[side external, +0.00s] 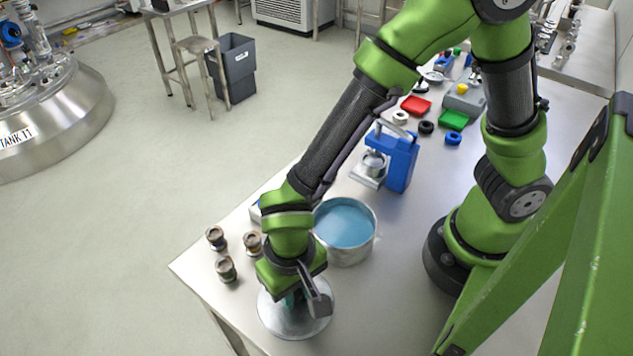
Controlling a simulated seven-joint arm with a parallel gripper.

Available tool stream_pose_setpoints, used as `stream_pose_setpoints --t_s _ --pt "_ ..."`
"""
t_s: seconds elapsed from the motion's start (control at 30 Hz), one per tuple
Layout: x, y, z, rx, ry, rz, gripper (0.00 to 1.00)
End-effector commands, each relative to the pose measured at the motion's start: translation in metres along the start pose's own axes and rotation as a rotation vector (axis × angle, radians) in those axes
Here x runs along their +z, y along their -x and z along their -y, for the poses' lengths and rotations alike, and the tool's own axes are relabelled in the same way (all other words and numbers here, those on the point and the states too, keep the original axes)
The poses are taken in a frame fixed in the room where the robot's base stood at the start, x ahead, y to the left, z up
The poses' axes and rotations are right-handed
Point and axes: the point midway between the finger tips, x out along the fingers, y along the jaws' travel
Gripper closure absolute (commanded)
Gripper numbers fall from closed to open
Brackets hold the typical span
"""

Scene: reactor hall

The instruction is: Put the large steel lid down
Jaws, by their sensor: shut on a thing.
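The large steel lid (283,325) is a round, shiny disc near the front of the steel table. My gripper (294,300) is over its middle, pointing down and shut on the lid, with the fingertips mostly hidden by my wrist. I cannot tell whether the lid touches the table or is held just above it. A round steel pot (350,254) full of blue liquid stands uncovered just behind and to the right of the lid.
Several small metal fittings (226,269) stand left of the lid near the table edge. A blue device (399,160) with a small steel cup stands behind the pot. Red (416,105) and green (453,119) trays lie farther back. The table (400,300) is clear right of the lid.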

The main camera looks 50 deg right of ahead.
Motion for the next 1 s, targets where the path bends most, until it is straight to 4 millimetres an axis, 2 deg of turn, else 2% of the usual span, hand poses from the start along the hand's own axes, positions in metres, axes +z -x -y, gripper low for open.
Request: stream_pose_setpoints --t_s 0.03,0.2,0.47,0.57,0.67,1.0 --pt "0.000 -0.001 0.000 0.001 0.000 0.000 0.73" --pt "0.000 -0.001 0.000 0.001 0.000 0.000 0.50" --pt "0.000 0.000 0.000 0.000 0.000 0.000 0.50" --pt "0.000 0.006 0.000 -0.002 0.000 -0.001 0.50" --pt "-0.001 0.021 0.001 -0.004 0.000 -0.002 0.50" --pt "0.000 0.093 0.001 -0.005 -0.002 -0.002 0.50"
